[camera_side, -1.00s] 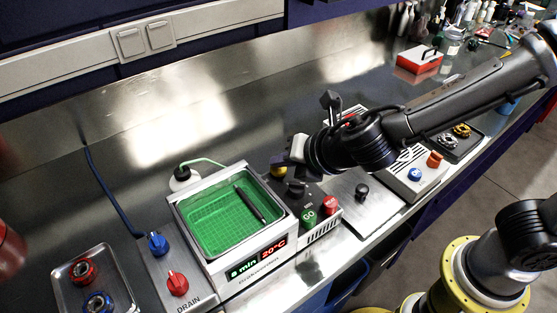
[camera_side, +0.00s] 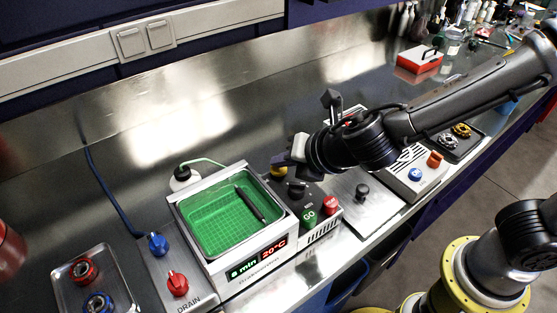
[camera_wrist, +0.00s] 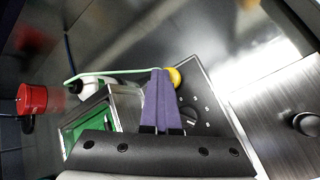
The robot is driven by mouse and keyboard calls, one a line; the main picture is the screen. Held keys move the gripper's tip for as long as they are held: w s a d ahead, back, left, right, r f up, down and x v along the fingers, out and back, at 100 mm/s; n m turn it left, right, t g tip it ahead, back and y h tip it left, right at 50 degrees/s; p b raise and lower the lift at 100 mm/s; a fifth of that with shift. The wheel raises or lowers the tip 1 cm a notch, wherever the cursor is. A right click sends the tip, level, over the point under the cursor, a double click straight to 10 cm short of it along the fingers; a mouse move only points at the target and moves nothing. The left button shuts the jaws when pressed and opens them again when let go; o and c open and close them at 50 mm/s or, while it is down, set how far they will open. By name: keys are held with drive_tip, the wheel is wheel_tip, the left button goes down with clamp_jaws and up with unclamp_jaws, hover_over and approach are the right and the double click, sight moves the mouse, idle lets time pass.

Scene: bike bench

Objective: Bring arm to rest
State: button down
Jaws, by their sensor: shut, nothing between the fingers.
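My gripper (camera_side: 286,162) hangs above the black control panel to the right of the ultrasonic bath. In the wrist view its two purple-grey fingers (camera_wrist: 160,92) are together with nothing between them. The fingertips appear close to the yellow knob (camera_wrist: 174,77) in that view, but I cannot tell the height between them. The yellow knob also shows just below the gripper in the side view (camera_side: 278,171). My arm reaches in from the upper right.
A drain panel with a red knob (camera_side: 177,284) and a tray (camera_side: 72,303) with red and blue parts stand left. The steel bench behind is clear.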

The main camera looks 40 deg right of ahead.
drive_tip(key=shift+r, duration=2.75)
drive_tip(key=w+d+r+m+t+h, duration=0.15)
drive_tip(key=d+r+m, duration=0.35)
drive_tip(key=d, duration=0.7)
drive_tip(key=s+d+r+m+g+h, duration=0.25)
drive_tip(key=s+d+m, duration=0.4)
drive_tip(key=d, duration=0.35)
drive_tip(key=s+d+m, duration=0.4)
drive_tip(key=s+m, duration=0.4)
drive_tip(key=s+a+f+m+g+y, duration=0.2)
drive_tip(key=s+a+f+m+y, duration=0.1)
drive_tip(key=s+f+m, duration=0.3)
drive_tip(key=s+m, duration=0.1)
drive_tip(key=m, duration=0.1)
drive_tip(key=shift+s+a+m+g, duration=0.3)
drive_tip(key=shift+a+m, duration=0.05)
